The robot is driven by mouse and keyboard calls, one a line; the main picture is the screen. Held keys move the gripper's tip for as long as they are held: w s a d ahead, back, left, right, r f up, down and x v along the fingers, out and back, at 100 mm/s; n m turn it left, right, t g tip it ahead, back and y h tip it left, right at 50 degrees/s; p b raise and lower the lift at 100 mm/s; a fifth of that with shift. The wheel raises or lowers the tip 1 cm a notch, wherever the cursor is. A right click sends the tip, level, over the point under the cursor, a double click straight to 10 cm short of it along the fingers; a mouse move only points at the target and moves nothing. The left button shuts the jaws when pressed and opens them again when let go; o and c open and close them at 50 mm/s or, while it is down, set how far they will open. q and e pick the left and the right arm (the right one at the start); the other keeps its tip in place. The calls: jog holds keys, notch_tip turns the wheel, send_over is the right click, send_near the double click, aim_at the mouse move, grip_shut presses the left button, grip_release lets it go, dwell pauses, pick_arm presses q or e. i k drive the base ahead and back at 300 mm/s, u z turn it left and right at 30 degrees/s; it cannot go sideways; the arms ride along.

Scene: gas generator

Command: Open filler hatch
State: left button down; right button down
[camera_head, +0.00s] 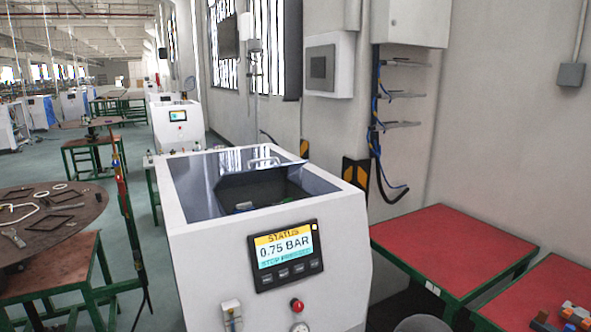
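The gas generator (210,255) is a white cabinet with a dark glossy top, standing in the middle of the head view. Its filler hatch (235,172) is a dark reflective lid with a pale handle (263,161) on top. The lid looks raised at its near edge, with a dark opening (262,194) under it. Something small and light shows inside, too unclear to name. The front display (285,254) reads "STATUS 0.75 BAR" above a blurred line. Neither of my grippers is in view, and nothing touches the hatch.
A red button (296,304) sits below the display. Red-topped tables (445,243) stand to the right, one with small orange and blue parts (575,312). A round brown table (75,222) with tools and rings is at the left. A wall with boxes and cables rises behind.

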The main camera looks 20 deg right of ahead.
aim_at(249, 176)
jog(key=u, duration=0.05)
jog(key=i, duration=1)
jog(key=z, duration=0.1)
